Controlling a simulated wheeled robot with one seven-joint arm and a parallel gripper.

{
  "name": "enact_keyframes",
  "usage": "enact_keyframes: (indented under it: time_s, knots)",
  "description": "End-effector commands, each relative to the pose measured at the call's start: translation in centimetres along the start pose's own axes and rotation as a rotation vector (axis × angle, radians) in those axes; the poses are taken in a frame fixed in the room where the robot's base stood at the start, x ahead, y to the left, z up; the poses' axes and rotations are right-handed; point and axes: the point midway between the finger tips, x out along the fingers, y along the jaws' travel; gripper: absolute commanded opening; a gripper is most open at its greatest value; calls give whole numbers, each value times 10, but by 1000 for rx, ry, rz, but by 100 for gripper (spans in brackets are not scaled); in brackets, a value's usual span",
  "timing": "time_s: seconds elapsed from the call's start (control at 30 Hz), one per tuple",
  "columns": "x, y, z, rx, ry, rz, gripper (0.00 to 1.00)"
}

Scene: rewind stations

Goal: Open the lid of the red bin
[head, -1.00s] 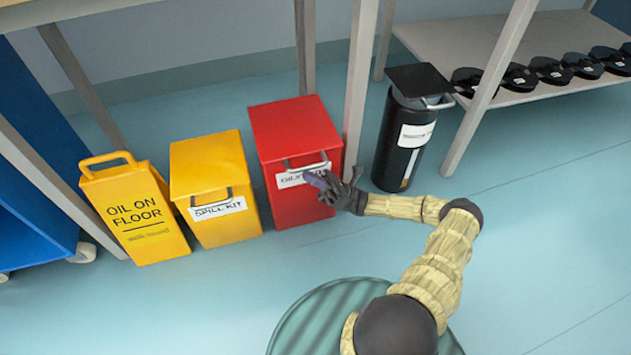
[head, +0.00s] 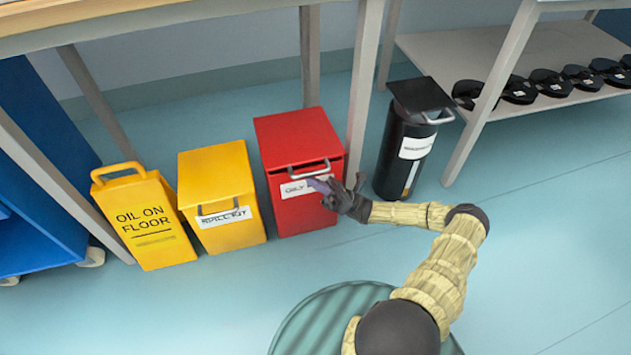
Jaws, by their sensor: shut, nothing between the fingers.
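The red bin (head: 305,215) stands on the floor near the middle of the head view. Its red lid (head: 296,138) is down, with a metal handle (head: 309,168) along the front edge and a white label (head: 295,189) below. My gripper (head: 318,185) is shut and empty in front of the bin's front face, at the label's right part and just below the handle. It hides part of the label and the bin's lower right front. I cannot tell whether the fingertips touch the bin.
A yellow spill kit bin (head: 228,235) stands left of the red bin, then a yellow floor sign (head: 152,225). A shelf (head: 450,45) holds several black items.

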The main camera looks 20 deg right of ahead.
Motion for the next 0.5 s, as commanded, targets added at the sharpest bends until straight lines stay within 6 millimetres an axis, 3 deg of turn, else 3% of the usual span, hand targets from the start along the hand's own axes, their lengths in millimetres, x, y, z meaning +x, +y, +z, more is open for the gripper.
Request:
enact_keyframes:
  time_s: [0.03, 0.5]
  knots:
    - [9, 4, 9, 11, 1, -11, 0]
    - [49, 16, 49, 146, -1, -145, 0]
